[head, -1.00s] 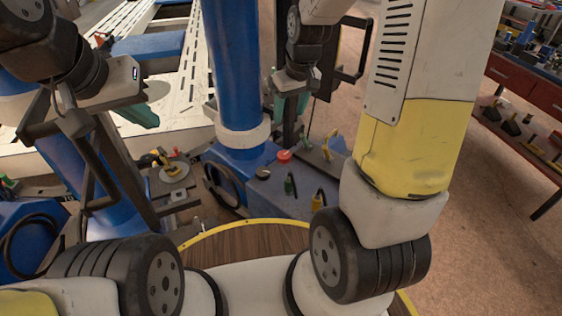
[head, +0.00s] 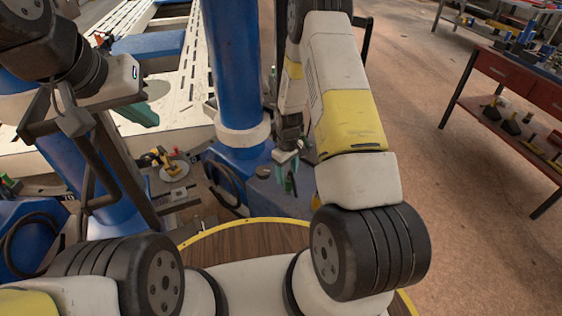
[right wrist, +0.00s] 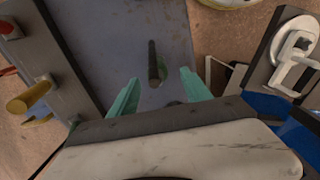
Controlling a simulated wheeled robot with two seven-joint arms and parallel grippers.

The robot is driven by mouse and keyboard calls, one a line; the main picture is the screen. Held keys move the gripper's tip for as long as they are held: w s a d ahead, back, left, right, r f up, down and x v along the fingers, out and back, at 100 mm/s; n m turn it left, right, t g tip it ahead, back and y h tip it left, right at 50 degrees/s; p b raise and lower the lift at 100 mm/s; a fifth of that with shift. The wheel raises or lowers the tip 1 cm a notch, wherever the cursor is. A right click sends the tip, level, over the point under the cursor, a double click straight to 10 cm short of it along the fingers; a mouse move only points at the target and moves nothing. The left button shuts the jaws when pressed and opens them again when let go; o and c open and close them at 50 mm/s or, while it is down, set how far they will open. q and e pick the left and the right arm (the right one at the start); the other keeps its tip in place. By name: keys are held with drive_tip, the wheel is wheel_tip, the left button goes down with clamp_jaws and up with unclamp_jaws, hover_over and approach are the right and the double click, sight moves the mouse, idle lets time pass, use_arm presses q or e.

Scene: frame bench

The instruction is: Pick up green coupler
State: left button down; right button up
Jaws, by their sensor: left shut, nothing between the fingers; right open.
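The green coupler (head: 289,184) stands on the blue-grey bench surface beside the blue column in the head view, partly hidden by my right gripper (head: 284,172). In the right wrist view, a dark upright rod (right wrist: 153,62), which looks like this coupler from above, stands between and ahead of the spread teal fingertips of my right gripper (right wrist: 160,92). Its green colour is hard to see there, and no contact shows. My right gripper is open and empty.
A red workbench (head: 515,85) stands far right.

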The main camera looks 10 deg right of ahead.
sight(288, 178)
drive_tip(key=f, duration=0.3)
drive_tip(key=shift+d+f, duration=0.25)
drive_tip(key=shift+f, duration=0.1)
drive_tip(key=shift+s, duration=0.1)
clamp_jaws()
drive_tip(key=shift+r, duration=0.1)
